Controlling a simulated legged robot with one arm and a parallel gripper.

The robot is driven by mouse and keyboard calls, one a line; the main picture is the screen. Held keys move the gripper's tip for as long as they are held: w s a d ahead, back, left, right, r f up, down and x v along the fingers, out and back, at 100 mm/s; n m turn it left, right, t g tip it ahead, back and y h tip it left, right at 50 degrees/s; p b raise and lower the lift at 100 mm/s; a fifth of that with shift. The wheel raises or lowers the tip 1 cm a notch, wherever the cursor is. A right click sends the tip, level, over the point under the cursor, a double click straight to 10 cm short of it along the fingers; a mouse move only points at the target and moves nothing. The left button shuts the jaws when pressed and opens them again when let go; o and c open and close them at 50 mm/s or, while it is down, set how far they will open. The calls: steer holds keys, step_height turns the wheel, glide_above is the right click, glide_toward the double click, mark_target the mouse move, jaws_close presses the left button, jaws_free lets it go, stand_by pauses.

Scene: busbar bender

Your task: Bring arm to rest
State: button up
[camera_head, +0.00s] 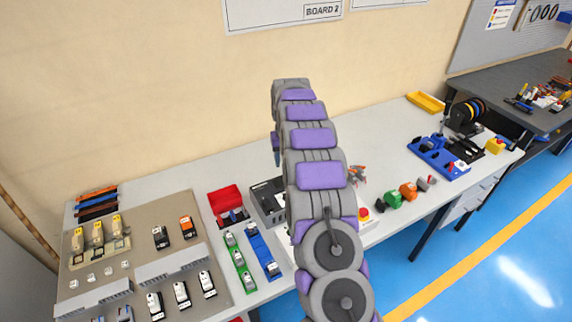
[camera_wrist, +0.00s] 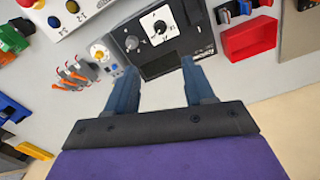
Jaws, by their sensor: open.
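My gripper (camera_wrist: 160,76) is open in the wrist view, with two blue-grey fingers well apart and nothing held between them. Beyond the fingertips is a dark grey device (camera_wrist: 160,38) with a knob and dial; I cannot tell the exact gap to it. In the head view my purple and grey arm reaches up the middle of the picture over the workbench (camera_head: 375,150). The arm hides most of the gripper there, and part of the grey device (camera_head: 267,200) behind it.
A brown board (camera_head: 100,262) with several electrical parts lies at left, beside a red bin (camera_head: 225,198). Right of my arm are an emergency-stop box (camera_head: 364,214), green and orange tools (camera_head: 408,191) and a blue holder (camera_head: 440,158). The bench's back middle is clear.

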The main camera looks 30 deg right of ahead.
steer(key=shift+r, duration=0.1)
stand_by(0.4)
steer(key=s+a+r+n+b, duration=0.1)
steer(key=s+a+r, duration=0.55)
steer(key=s, duration=0.35)
steer(key=s+a+r+n+b, duration=0.1)
steer(key=s+a+r, duration=0.55)
steer(key=s, duration=0.35)
steer(key=s+a+f, duration=0.1)
steer(key=s+a, duration=0.1)
steer(key=s, duration=0.8)
steer(key=s+a+f+g+b, duration=0.1)
steer(key=s+a, duration=0.1)
steer(key=s, duration=0.8)
steer(key=s+a+f, duration=0.2)
steer(key=s, duration=0.8)
steer(key=shift+s+a+n+g+b, duration=0.15)
steer(key=shift+a+n+g+b, duration=0.15)
steer(key=shift+n+g+b, duration=0.1)
